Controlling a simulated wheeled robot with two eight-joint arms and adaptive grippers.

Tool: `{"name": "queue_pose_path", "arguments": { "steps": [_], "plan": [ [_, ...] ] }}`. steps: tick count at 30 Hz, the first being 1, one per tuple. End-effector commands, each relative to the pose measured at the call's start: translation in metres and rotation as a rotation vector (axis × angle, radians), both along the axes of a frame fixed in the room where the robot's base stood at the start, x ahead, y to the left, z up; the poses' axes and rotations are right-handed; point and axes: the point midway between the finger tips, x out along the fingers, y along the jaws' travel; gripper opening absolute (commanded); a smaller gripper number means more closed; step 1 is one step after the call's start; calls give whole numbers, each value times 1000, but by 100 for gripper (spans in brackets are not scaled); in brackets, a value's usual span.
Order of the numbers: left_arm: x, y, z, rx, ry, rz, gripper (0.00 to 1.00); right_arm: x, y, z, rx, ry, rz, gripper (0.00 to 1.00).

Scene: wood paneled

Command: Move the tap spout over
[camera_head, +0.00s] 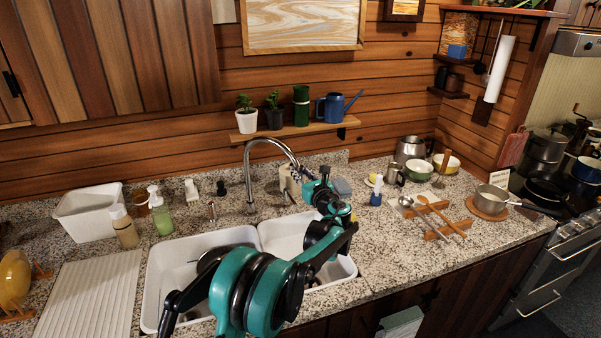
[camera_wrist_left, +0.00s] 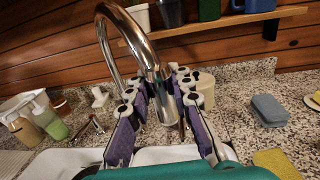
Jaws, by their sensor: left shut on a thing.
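The chrome tap spout (camera_head: 262,142) arches up from the counter behind the double sink (camera_head: 262,243). Its outlet end points down to the right, over the right basin. My left gripper (camera_head: 298,176) is at this outlet end. In the left wrist view the arched spout (camera_wrist_left: 106,38) comes down between the two purple-padded fingers of my left gripper (camera_wrist_left: 160,88), which is shut on it. The green and black left arm hides part of both basins. My right gripper is not in view.
A shelf (camera_head: 296,131) with plants, a green canister and a blue watering can (camera_head: 333,107) is above the tap. Soap bottles (camera_head: 160,210) stand left of it. A blue sponge (camera_wrist_left: 268,109) and a yellow sponge (camera_wrist_left: 277,163) lie to the right.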

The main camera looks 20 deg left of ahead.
Motion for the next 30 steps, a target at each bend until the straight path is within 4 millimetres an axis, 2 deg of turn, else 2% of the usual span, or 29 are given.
{"name": "queue_pose_path", "arguments": {
  "steps": [5, 14, 18, 23, 26, 30],
  "plan": [
    [-14, 5, 0, 2, 1, -57, 0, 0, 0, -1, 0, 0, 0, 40],
    [-64, 32, 0, 2, 1, -272, 0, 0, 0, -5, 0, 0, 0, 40],
    [-89, 49, 0, 2, 1, -376, 0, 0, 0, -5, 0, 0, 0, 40],
    [-115, 74, 0, 2, 1, -371, 0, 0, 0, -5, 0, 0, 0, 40],
    [-130, 94, 0, 2, 2, -386, 0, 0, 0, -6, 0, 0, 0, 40],
    [-146, 121, 0, 2, 1, -500, 0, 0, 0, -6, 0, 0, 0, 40]
  ]
}}
